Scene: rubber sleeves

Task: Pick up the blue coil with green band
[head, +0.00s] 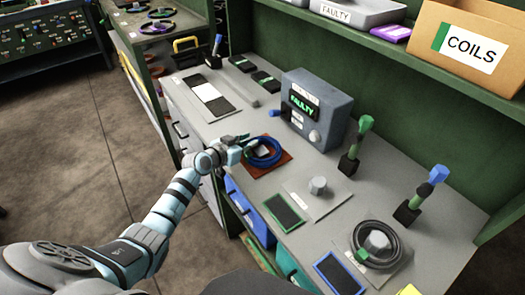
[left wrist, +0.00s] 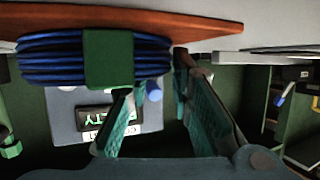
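The blue coil (head: 268,160) lies on a red-brown mat (head: 281,165) on the workbench in the head view. In the left wrist view, which is upside down, the blue coil (left wrist: 50,61) shows edge-on at upper left with its green band (left wrist: 108,58) facing me. My left gripper (head: 243,147) is at the coil's left side in the head view. In the left wrist view its fingers (left wrist: 155,80) are apart with nothing between them gripped; one fingertip is close to the green band, and whether it touches is unclear. My right gripper is not in view.
A grey tester (head: 318,106) reading FAULTY stands just behind the coil. A black coil (head: 361,231) with a green band sits around a post at right. Upright tools (head: 353,155) stand nearby. A shelf above holds a COILS box (head: 462,75) and a FAULTY tray (head: 350,12).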

